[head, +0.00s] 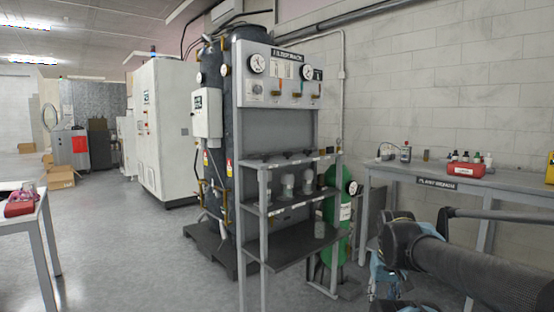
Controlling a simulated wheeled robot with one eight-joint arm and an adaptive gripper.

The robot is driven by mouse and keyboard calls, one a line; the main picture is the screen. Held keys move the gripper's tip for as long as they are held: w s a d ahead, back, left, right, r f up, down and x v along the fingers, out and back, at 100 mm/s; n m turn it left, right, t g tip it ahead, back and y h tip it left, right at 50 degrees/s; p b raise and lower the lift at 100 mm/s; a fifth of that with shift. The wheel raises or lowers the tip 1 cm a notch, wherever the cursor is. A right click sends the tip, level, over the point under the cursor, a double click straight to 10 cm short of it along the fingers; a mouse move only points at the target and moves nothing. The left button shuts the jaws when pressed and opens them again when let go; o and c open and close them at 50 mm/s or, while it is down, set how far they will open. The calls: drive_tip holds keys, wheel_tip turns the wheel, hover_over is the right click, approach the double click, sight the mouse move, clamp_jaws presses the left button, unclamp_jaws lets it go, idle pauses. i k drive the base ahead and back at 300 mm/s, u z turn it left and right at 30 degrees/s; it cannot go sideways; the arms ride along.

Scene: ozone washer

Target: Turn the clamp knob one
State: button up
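I cannot single out a clamp knob for certain. A grey rack (276,136) stands in the middle of the head view. Its upper panel (284,72) carries round gauges, a dial and several small valves with orange-brown parts. Small dark fittings (296,157) sit along the rack's top shelf; they are too small to tell whether one is the clamp knob. My dark arm reaches in at the lower right and bends down toward the bottom edge. My gripper cannot be made out there, and no part of my arm touches the rack.
A green cylinder (333,237) stands behind the rack. Tall dark tanks and a white cabinet (165,125) are to the left. The grey floor (120,245) at left is free.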

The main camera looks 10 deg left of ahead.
sight(264, 157)
drive_tip(key=i, duration=1)
